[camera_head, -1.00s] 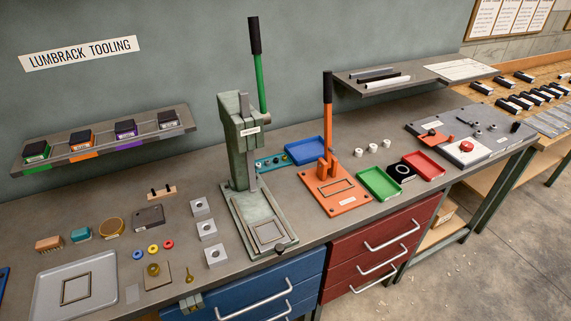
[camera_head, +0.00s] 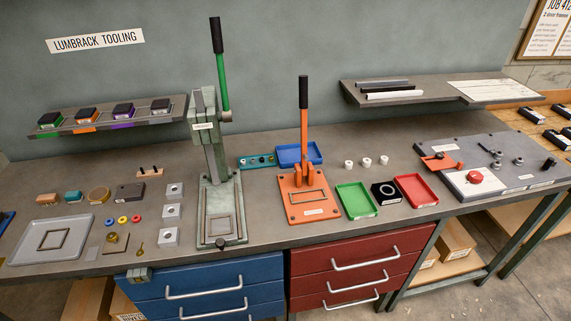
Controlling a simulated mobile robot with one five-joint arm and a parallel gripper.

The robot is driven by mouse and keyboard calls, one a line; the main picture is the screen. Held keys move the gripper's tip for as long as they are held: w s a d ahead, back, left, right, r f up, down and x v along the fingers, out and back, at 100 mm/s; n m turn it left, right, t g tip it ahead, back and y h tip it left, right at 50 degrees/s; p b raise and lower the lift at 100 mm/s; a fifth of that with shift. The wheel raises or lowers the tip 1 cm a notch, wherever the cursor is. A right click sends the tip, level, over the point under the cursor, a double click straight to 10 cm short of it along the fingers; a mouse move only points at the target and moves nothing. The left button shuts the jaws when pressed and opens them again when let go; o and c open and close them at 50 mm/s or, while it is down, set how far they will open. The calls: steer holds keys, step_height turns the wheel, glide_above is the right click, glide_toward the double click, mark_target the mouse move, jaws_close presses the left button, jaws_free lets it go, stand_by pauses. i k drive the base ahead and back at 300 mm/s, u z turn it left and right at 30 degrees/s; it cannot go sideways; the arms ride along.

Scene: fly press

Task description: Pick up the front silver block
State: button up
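Three silver blocks, each with a round dark hole, stand in a row on the grey bench, left of the green fly press. The front silver block (camera_head: 168,237) is closest to the bench's front edge. The middle silver block (camera_head: 172,212) and the back silver block (camera_head: 174,190) stand behind it, with gaps between them. The front block stands clear, with nothing on it. My gripper is not in view.
The green fly press (camera_head: 218,190) stands right of the blocks. A brass piece (camera_head: 116,242) and small coloured rings (camera_head: 122,220) lie to the left. Blue drawers (camera_head: 205,285) are below. An orange press (camera_head: 308,200) stands further right.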

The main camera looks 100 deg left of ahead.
mark_target(173, 241)
steer(key=u, duration=0.15)
steer(key=i, duration=0.3)
steer(key=u, duration=0.95)
steer(key=k, duration=0.15)
steer(key=u, duration=2.55)
steer(key=k, duration=0.5)
steer(key=z, duration=0.4)
steer(key=i, duration=0.55)
steer(key=u, duration=0.3)
